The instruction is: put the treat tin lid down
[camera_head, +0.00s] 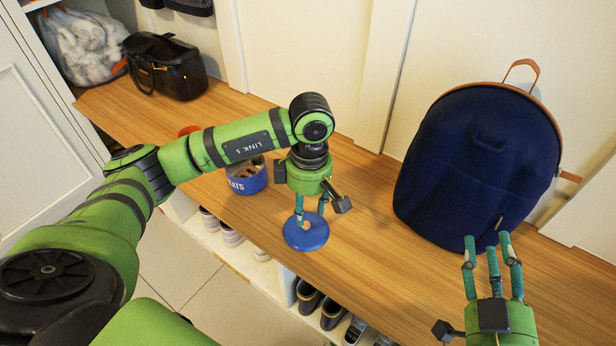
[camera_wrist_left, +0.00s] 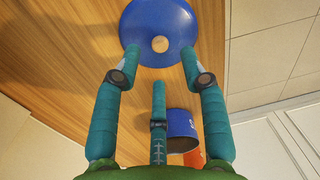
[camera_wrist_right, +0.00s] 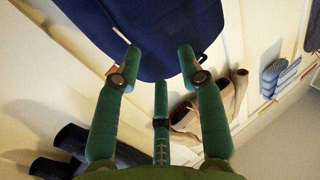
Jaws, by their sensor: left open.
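The treat tin lid (camera_head: 304,242) is a round blue disc that appears to lie flat on the wooden bench near its front edge. Its pale wooden knob (camera_wrist_left: 160,44) shows in the left wrist view. My left gripper (camera_head: 310,205) points down just above the lid. Its fingers are spread on either side of the knob, with gaps. The blue treat tin (camera_head: 248,184) stands open on the bench, left of the lid, with brown contents. My right gripper (camera_head: 489,243) is empty and its fingers are apart, in front of the backpack.
A navy backpack (camera_head: 480,160) leans on the wall at right. A black handbag (camera_head: 167,68) sits at the bench's far left. An orange-red item (camera_head: 189,130) is partly hidden behind my left arm. Shoes (camera_head: 322,306) fill cubbies below. Bare bench (camera_head: 365,205) lies between lid and backpack.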

